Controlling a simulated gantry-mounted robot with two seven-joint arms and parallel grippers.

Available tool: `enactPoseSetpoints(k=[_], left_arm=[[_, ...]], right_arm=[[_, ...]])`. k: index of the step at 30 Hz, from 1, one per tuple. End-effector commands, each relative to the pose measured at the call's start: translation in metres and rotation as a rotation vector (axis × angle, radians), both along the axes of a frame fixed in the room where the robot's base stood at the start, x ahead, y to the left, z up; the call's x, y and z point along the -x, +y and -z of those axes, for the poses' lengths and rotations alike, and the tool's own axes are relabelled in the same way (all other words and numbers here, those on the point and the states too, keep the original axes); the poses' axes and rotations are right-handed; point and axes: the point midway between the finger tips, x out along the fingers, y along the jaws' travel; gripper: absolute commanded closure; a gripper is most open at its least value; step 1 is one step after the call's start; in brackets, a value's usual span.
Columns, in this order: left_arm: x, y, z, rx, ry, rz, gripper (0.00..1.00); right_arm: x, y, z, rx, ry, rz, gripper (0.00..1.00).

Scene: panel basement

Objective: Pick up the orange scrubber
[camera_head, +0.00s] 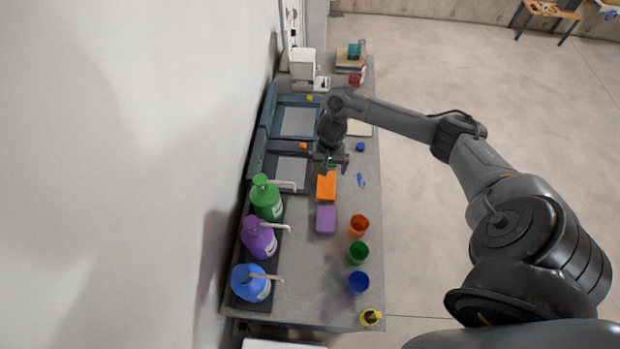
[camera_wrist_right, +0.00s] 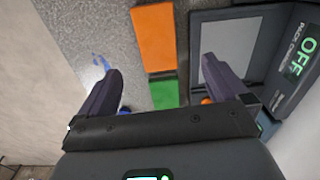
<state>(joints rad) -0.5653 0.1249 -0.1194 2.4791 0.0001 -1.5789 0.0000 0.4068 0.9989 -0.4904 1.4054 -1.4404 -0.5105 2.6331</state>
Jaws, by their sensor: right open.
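The orange scrubber (camera_head: 326,187) is a flat rectangular block lying on the grey bench, between a green block and a purple block (camera_head: 326,219). In the right wrist view the orange scrubber (camera_wrist_right: 155,38) lies ahead of the fingertips, slightly left of centre. My right gripper (camera_head: 332,164) is over the bench just beyond the scrubber in the head view, above the green block (camera_wrist_right: 164,92). Its fingers (camera_wrist_right: 160,68) are open and empty, spread either side of the green block in the wrist view. My left gripper is not in view.
Green (camera_head: 268,200), purple (camera_head: 259,238) and blue (camera_head: 250,284) pump bottles stand along the wall side. A dark-framed device (camera_wrist_right: 226,50) sits beside the scrubber.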

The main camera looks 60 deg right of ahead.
Motion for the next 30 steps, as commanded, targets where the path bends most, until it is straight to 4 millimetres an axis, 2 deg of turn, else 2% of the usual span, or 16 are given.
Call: enactPoseSetpoints(k=[3,11,20,30], left_arm=[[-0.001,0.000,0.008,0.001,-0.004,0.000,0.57],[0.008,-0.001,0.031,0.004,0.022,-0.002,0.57],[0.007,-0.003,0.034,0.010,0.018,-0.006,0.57],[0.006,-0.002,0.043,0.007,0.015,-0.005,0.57]], right_arm=[[0.003,-0.007,0.010,-0.001,0.018,0.041,0.00],[0.004,-0.008,0.044,-0.003,0.020,0.045,0.00],[0.002,-0.008,0.060,-0.002,0.019,0.045,0.00],[-0.002,-0.011,0.100,-0.002,0.018,0.044,0.00]])
